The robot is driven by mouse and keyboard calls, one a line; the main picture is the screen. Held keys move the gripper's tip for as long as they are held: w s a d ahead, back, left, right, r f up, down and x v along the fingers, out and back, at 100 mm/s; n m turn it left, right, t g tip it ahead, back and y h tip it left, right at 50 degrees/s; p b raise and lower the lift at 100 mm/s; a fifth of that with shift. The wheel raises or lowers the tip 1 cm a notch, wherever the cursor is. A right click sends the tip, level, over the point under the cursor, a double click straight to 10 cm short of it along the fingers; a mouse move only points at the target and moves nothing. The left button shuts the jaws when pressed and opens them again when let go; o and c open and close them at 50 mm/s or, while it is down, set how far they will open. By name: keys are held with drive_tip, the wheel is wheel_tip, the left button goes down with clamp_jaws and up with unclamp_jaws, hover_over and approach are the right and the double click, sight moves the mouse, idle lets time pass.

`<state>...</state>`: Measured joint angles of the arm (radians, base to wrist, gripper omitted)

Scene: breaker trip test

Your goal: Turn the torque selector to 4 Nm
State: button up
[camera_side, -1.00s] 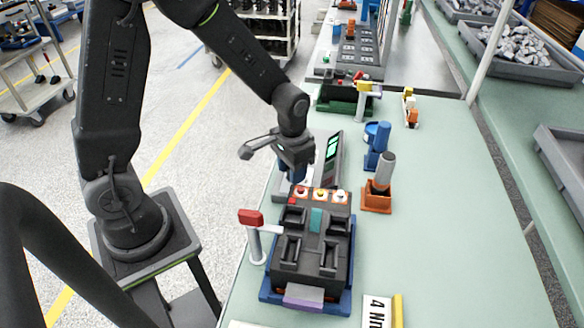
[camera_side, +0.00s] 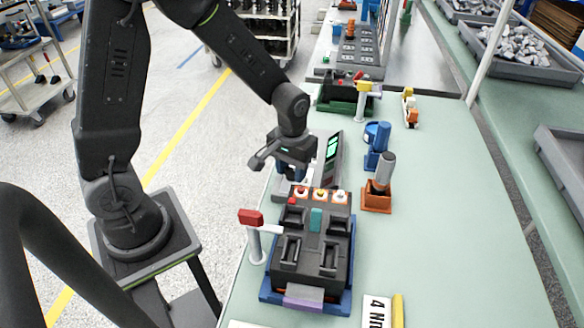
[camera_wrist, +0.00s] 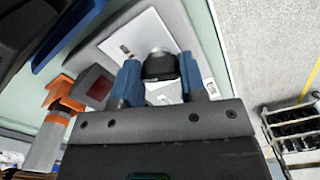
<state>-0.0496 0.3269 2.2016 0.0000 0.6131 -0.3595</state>
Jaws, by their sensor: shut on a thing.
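The torque selector shows in the wrist view as a dark round knob (camera_wrist: 160,66) on a white plate of a grey unit. My gripper (camera_wrist: 159,76) is shut on this knob, with one blue finger on each side. In the side view my gripper (camera_side: 291,177) is low behind the black breaker box, beside the grey unit with a lit green screen (camera_side: 333,147). The knob's markings and setting cannot be read. A white card reading "4 Nm" (camera_side: 376,312) lies at the front of the bench.
The black breaker box (camera_side: 312,240) sits in a blue tray (camera_side: 345,302) just in front of my gripper. A red-topped post (camera_side: 251,218) stands to its left. An orange holder (camera_side: 376,201) and blue holder (camera_side: 372,160) stand right. The bench's right side is clear.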

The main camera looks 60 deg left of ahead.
sight(292, 170)
drive_tip(key=shift+n, duration=1.9)
drive_tip(key=o, duration=0.9)
wheel_tip(292, 170, up, 14)
drive_tip(key=shift+f, duration=0.1)
